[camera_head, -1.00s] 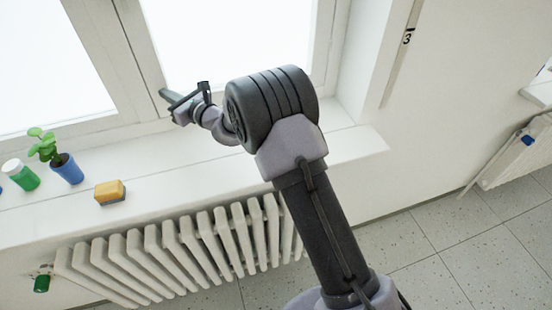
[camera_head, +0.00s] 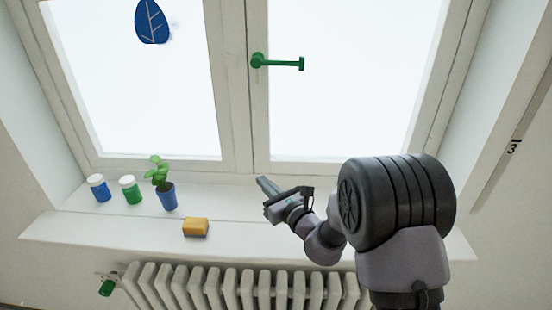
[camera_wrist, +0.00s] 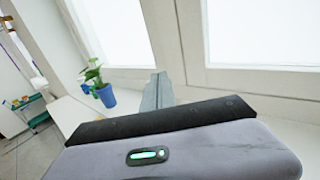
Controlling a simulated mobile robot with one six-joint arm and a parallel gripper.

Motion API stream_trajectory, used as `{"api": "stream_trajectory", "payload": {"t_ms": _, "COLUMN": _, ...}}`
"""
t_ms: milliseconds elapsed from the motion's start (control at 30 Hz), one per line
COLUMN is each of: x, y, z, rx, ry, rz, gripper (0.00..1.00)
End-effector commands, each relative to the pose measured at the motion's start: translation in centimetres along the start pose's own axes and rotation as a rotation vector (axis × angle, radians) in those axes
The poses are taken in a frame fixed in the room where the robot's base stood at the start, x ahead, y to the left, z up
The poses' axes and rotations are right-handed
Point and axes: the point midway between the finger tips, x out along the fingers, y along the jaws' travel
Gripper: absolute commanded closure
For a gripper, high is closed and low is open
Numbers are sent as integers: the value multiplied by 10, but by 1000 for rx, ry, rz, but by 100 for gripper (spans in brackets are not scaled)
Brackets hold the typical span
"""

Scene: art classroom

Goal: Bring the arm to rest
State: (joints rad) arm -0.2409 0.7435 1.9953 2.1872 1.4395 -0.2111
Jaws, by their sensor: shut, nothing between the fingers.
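My gripper (camera_head: 265,187) is shut and empty. In the head view it is held out in front of the window, over or near the windowsill (camera_head: 90,230), to the right of the potted plant. My arm is bent, with its large dark joint at the right of the picture. In the wrist view the closed fingers (camera_wrist: 157,92) point toward the window frame, and the wrist housing fills the lower part.
On the sill stand a blue jar (camera_head: 98,188), a green jar (camera_head: 131,190), a plant in a blue pot (camera_head: 167,196) and a yellow sponge (camera_head: 196,227). A white radiator (camera_head: 232,288) is below. A green window handle (camera_head: 280,63) is above.

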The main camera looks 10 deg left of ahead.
Motion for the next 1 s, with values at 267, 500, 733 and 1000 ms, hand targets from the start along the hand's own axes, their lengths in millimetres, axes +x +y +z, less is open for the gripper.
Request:
{"api": "stream_trajectory", "payload": {"t_ms": 267, "x": -81, "y": 100, "z": 97, "rx": -431, "ry": 40, "rz": 440, "gripper": 100}}
{"api": "stream_trajectory", "payload": {"t_ms": 500, "x": -306, "y": 136, "z": 65, "rx": -1412, "ry": 451, "rz": 893, "gripper": 100}}
{"api": "stream_trajectory", "payload": {"t_ms": 733, "x": -408, "y": 81, "z": 46, "rx": -1908, "ry": 820, "rz": 973, "gripper": 100}}
{"api": "stream_trajectory", "payload": {"t_ms": 1000, "x": -416, "y": 76, "z": 47, "rx": -1946, "ry": 855, "rz": 981, "gripper": 100}}
